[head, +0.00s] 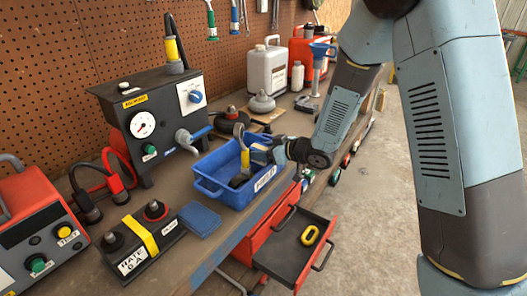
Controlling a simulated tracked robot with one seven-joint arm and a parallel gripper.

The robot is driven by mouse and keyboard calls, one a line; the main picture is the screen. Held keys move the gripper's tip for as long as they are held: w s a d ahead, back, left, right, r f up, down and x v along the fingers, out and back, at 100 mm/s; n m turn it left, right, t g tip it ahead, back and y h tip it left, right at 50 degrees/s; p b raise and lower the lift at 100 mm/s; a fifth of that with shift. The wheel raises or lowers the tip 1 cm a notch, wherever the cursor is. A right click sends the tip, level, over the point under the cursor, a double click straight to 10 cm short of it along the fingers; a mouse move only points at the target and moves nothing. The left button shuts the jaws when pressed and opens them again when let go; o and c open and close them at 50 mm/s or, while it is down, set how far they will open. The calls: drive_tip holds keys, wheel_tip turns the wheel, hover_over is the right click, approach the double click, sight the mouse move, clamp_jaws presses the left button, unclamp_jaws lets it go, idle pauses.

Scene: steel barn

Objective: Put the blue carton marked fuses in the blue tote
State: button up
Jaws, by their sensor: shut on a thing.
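The blue tote (209,187) stands on the bench with a white label on its front. My gripper (262,153) reaches in from the right, at the tote's right end and over its rim. It is shut on a small, partly hidden thing, which appears to be the blue carton (279,154). Its fuses marking cannot be read here. A yellow and dark tool (243,160) stands tilted inside the tote, left of my gripper.
A flat blue pad (199,219) and a black battery box (139,246) lie left of the tote. A dark gauge unit (151,123) stands behind them. A grey jug (267,70) is at the back. An open red drawer (292,244) juts out below the bench edge.

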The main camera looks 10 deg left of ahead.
drive_tip(key=shift+s+d+f, duration=0.1)
drive_tip(key=shift+f, duration=0.5)
drive_tip(key=o, duration=0.8)
drive_tip(key=shift+s+f, duration=0.1)
drive_tip(key=shift+f, duration=0.05)
drive_tip(key=shift+r, duration=0.55)
drive_tip(key=v, duration=1.2)
drive_tip(key=shift+r, duration=0.2)
drive_tip(key=w+d+r+m+t+h, duration=0.1)
drive_tip(key=d+r+m+t+h, duration=0.3)
drive_tip(key=d+r, duration=0.45)
drive_tip(key=w+d+r+m+t+h, duration=0.1)
drive_tip(key=d+r+m+h, duration=0.35)
drive_tip(key=d, duration=0.75)
drive_tip(key=s+d+r+m+g+h, duration=0.2)
drive_tip(key=s+d, duration=0.2)
drive_tip(key=s, duration=0.7)
drive_tip(key=s+d+r+m+g+h, duration=0.2)
drive_tip(key=s+d+r+m, duration=0.1)
drive_tip(key=s, duration=0.9)
drive_tip(key=shift+d+g, duration=0.3)
drive_tip(key=shift+d, duration=0.25)
